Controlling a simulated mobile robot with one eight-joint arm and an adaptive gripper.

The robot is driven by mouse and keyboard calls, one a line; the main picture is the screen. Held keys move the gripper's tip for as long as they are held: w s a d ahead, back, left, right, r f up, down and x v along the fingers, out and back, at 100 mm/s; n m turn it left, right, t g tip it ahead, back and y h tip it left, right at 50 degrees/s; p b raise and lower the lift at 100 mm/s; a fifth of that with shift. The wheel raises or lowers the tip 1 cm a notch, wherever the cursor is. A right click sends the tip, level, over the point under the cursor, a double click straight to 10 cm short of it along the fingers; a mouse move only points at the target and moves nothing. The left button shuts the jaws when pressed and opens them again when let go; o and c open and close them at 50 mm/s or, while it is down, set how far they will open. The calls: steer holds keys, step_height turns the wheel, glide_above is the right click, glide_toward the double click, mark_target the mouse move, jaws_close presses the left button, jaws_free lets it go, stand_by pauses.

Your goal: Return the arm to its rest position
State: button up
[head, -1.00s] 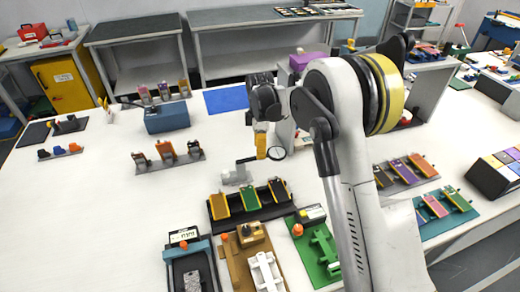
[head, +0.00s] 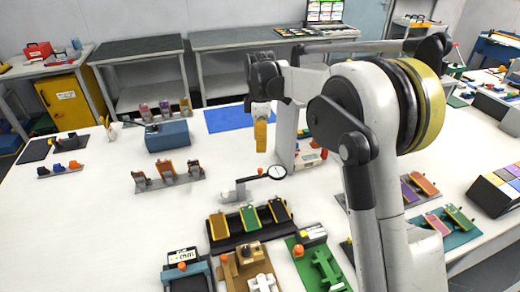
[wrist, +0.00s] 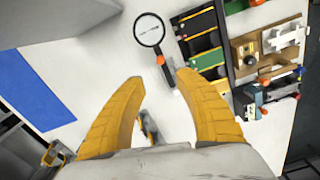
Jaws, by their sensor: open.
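My gripper (head: 261,132) hangs in the air over the white table in the head view, its yellow fingers pointing down. In the wrist view my gripper (wrist: 158,80) has its two yellow fingers spread wide, with nothing held between them. My arm is bent, and its upper part covers the right middle of the head view. The magnifier also shows beyond the fingertips in the wrist view (wrist: 149,30).
Black-based trays of pouch cells (head: 248,222) stand at the table's front. A blue box (head: 168,137) and a rack with orange parts (head: 168,178) are to the left. A blue mat (head: 226,120) lies behind. A pale upright block (head: 286,135) stands close right of the gripper.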

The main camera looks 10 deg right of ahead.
steer(key=s+d+r+m+t, duration=0.25)
steer(key=s+r+m, duration=0.2)
steer(key=s, duration=0.25)
steer(key=s+d+r+m+t, duration=0.1)
steer(key=s+d+r+m, duration=0.35)
steer(key=s, duration=0.35)
steer(key=s+d+f+m+t, duration=0.2)
steer(key=s+m, duration=0.2)
steer(key=s, duration=0.5)
steer(key=s+d+f+m+t, duration=0.1)
steer(key=s+m, duration=0.3)
steer(key=s, duration=0.5)
steer(key=shift+d+f+m+t+b, duration=0.35)
steer(key=shift+d+f+m+b, duration=0.1)
steer(key=shift+d+f, duration=0.3)
